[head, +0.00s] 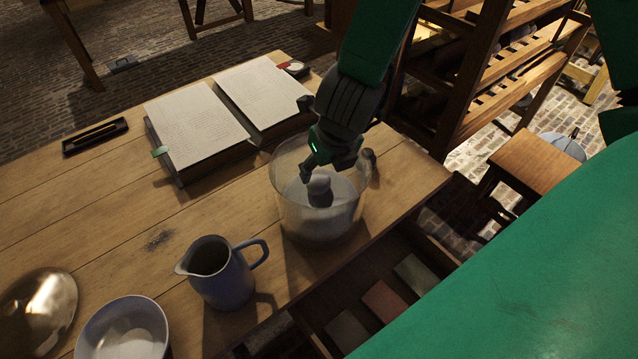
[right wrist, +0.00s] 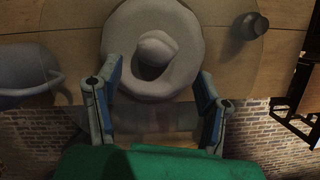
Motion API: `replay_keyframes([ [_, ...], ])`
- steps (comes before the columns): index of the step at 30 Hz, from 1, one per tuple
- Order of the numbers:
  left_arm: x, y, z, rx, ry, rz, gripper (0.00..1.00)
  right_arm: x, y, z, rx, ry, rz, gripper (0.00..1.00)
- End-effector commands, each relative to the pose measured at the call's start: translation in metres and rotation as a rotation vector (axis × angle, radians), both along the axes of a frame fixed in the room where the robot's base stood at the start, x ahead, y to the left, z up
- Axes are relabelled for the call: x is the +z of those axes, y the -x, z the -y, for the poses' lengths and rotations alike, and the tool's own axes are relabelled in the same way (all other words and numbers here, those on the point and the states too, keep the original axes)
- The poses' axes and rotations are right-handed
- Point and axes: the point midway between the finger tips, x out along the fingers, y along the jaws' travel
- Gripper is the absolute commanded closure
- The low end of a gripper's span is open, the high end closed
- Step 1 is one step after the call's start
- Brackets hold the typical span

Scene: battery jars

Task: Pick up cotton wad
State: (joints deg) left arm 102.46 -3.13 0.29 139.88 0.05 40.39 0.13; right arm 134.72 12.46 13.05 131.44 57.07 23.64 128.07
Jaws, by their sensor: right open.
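A pale rounded lump, which looks like the cotton wad (head: 320,183), sits inside a clear glass jar (head: 290,212) near the table's right edge. In the right wrist view the wad (right wrist: 156,48) lies on a pale round bed or disc (right wrist: 125,40) in the jar. My right gripper (head: 338,166) comes down from above at the jar's mouth. Its two fingers are spread and empty, and in the right wrist view (right wrist: 150,92) they stand on the near side of the wad, apart from it. My left gripper is not in view.
An open book (head: 200,125) lies behind the jar, a dark tray (head: 95,137) at far left. An open drawer (head: 300,320) holds coloured blocks. The table's left middle is mostly clear.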

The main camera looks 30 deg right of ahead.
Motion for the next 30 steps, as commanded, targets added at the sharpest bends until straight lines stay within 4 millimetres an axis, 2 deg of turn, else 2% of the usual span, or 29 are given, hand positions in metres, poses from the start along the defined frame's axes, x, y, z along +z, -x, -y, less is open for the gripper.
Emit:
replay_keyframes([
  [1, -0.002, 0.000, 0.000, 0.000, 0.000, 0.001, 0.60, -0.007, -0.001, 0.000, 0.000, 0.001, -0.001, 0.38],
  [8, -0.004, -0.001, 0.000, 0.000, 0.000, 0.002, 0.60, -0.021, -0.007, 0.001, 0.001, 0.003, 0.001, 0.38],
  [15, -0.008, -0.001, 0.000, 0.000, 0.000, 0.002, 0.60, -0.054, -0.021, 0.004, 0.002, 0.000, -0.002, 0.38],
  [25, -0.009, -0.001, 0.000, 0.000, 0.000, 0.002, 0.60, -0.059, -0.023, 0.004, 0.002, 0.000, 0.002, 0.38],
  [28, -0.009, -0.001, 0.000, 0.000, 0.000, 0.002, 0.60, -0.059, -0.023, 0.004, 0.002, 0.001, 0.001, 0.70],
  [29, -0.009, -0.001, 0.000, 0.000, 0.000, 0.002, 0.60, -0.059, -0.023, 0.004, 0.002, 0.001, 0.001, 0.75],
  [30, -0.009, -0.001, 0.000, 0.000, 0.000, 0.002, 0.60, -0.059, -0.023, 0.003, 0.002, 0.001, 0.001, 0.75],
])
